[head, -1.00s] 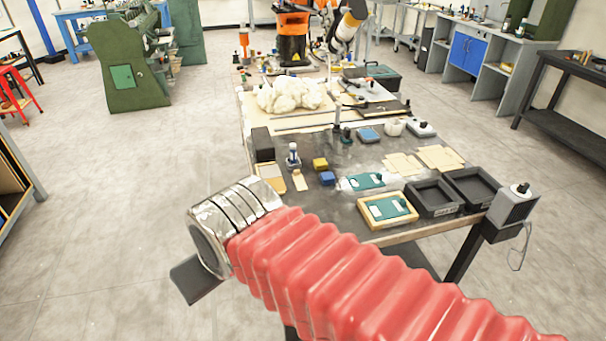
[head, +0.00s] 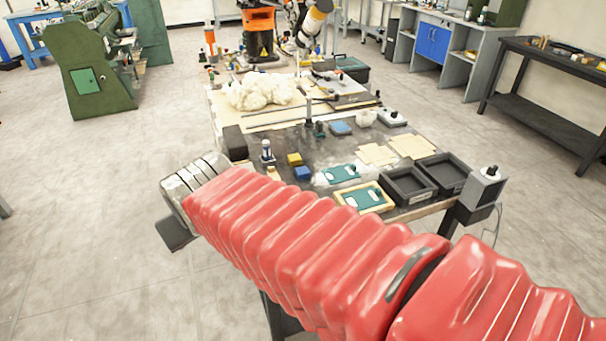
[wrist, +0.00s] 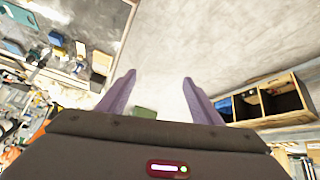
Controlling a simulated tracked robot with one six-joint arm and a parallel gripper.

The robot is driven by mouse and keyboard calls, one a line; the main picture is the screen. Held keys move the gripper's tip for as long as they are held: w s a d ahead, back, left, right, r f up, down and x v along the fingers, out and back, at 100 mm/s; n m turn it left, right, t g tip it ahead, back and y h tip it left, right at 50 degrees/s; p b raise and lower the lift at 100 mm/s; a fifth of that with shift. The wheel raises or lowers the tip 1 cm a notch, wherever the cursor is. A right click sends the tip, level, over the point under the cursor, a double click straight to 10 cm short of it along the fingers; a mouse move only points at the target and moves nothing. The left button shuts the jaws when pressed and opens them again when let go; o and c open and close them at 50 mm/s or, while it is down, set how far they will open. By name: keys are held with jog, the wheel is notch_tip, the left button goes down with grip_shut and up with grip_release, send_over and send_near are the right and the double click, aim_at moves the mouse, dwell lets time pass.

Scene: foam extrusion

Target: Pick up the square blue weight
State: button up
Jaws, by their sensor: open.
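The square blue weight (head: 303,173) is a small blue block on the dark table (head: 225,121), just in front of a yellow block (head: 294,159). What looks like the same blue block shows at the upper left of the wrist view (wrist: 56,39). My gripper (wrist: 159,77) is open and empty, its two purple fingers spread over bare floor beside the table. In the head view my red-sleeved arm reaches to the table's left, and the fingers cannot be made out. The blue weight is well apart from the gripper.
A black block (head: 235,143) and a small upright bottle-like item (head: 267,151) stand left of the weight. A green card in a yellow frame (head: 362,197) and black trays (head: 408,185) lie to its right. A wooden shelf unit (wrist: 265,104) stands right in the wrist view.

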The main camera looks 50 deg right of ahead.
jog(key=w+d+f+m+t+h, duration=0.1)
jog(key=w+d+f, duration=0.15)
jog(key=d, duration=0.55)
jog(key=w+d+f+m+h, duration=0.15)
jog(key=w+d, duration=0.25)
jog(key=d, duration=0.5)
jog(key=w+d+f+t+h, duration=0.1)
jog(key=w+d+f, duration=0.15)
jog(key=d, duration=0.55)
jog(key=m+t+h, duration=0.1)
jog(key=m+t, duration=0.1)
jog(key=t, duration=0.1)
send_near(305, 174)
jog(key=shift+s+a+r, duration=0.85)
jog(key=shift+s+a, duration=0.25)
jog(key=shift+s+d+f+h, duration=0.25)
jog(key=shift+s+d+f, duration=0.05)
jog(key=shift+f, duration=0.05)
jog(key=x, duration=0.8)
jog(key=shift+w, duration=0.1)
jog(key=shift+w+d+f, duration=0.1)
jog(key=shift+w+f, duration=0.05)
jog(key=shift+w, duration=0.05)
